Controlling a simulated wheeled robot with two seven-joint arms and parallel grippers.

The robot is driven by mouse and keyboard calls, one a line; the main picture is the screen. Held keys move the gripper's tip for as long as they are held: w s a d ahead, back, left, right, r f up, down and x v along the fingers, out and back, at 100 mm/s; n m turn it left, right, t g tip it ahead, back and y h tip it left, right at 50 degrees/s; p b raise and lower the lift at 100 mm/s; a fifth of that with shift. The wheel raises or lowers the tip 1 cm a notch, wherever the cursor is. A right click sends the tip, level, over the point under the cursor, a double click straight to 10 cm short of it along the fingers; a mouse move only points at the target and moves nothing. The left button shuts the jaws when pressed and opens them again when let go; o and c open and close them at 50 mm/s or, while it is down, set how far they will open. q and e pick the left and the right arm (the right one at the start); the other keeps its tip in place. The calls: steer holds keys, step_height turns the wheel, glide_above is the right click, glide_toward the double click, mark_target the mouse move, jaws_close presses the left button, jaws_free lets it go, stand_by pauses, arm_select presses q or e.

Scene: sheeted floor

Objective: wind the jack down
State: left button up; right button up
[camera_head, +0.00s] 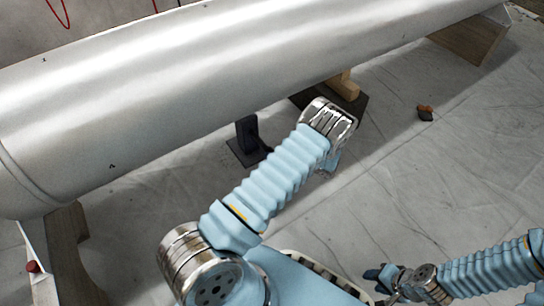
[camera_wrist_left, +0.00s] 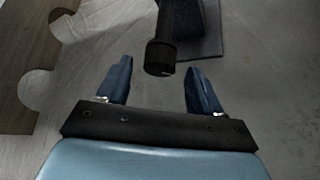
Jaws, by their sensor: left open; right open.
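In the left wrist view, a black round-ended rod (camera_wrist_left: 161,58), which looks like the jack's handle, reaches in from the top. Its end is between and slightly beyond the fingertips of my open left gripper (camera_wrist_left: 160,75), with gaps on both sides. A dark base plate (camera_wrist_left: 207,35) lies behind it. In the head view, a dark post on a plate (camera_head: 247,140) stands under the big metal cylinder (camera_head: 190,75). Another dark plate (camera_head: 352,103) is partly hidden by my left arm; I cannot tell which belongs to the jack. My left fingers are hidden there. My right gripper (camera_head: 376,285) is open and empty, low at the right.
Wooden supports stand under the cylinder at left (camera_head: 68,250) and right (camera_head: 470,38). A small wood block (camera_head: 343,85) is beneath its middle. A wooden piece with round cutouts (camera_wrist_left: 22,45) is left in the wrist view.

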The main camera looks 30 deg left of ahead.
arm_select(q)
steer(key=p+v, duration=0.1)
steer(key=v, duration=0.5)
stand_by(0.5)
